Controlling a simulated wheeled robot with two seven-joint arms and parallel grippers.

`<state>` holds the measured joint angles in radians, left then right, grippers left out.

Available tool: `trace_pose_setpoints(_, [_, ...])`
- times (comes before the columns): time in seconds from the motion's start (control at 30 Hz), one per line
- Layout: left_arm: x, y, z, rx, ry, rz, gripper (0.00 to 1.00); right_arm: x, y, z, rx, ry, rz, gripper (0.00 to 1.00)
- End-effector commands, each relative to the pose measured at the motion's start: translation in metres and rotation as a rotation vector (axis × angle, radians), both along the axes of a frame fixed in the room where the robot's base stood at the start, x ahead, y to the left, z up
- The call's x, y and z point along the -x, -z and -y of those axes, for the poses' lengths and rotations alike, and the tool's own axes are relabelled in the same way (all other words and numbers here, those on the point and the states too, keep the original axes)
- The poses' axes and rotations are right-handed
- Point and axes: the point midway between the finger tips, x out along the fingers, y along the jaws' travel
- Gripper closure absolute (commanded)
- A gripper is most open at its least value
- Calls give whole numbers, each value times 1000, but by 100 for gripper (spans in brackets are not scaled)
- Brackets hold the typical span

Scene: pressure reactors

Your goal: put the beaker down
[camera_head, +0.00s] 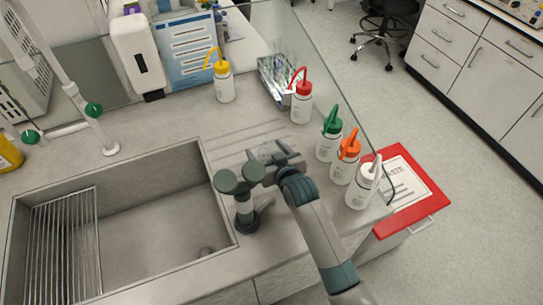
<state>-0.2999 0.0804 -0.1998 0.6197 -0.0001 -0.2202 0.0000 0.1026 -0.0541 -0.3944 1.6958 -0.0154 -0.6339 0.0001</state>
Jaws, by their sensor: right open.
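The clear beaker (266,150) is faint and hard to make out; it appears to stand on the grey counter right of the sink, at the fingers of my right gripper (268,159). My right arm reaches in from the lower right, and its gripper is open around or beside the beaker; I cannot tell whether they touch. The beaker's lower part is hidden by the gripper. My left gripper is not in view.
A two-headed eyewash fitting (240,185) stands close left of my gripper, beside the sink (150,235). Several wash bottles, including green (329,145), orange (345,163) and white (362,188), line the counter's right edge. A red waste bin (432,205) is beyond.

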Motion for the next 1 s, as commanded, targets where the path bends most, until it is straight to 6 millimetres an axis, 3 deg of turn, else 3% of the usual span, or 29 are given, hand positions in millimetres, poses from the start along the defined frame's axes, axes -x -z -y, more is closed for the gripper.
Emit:
trace_pose_setpoints(0.27, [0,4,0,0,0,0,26,15,-7,6,0,0,1,30])
trace_pose_setpoints(0.8, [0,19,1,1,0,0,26,84,-38,35,-1,0,2,30])
trace_pose_setpoints(1.0, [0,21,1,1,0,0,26,99,-46,41,0,0,1,30])
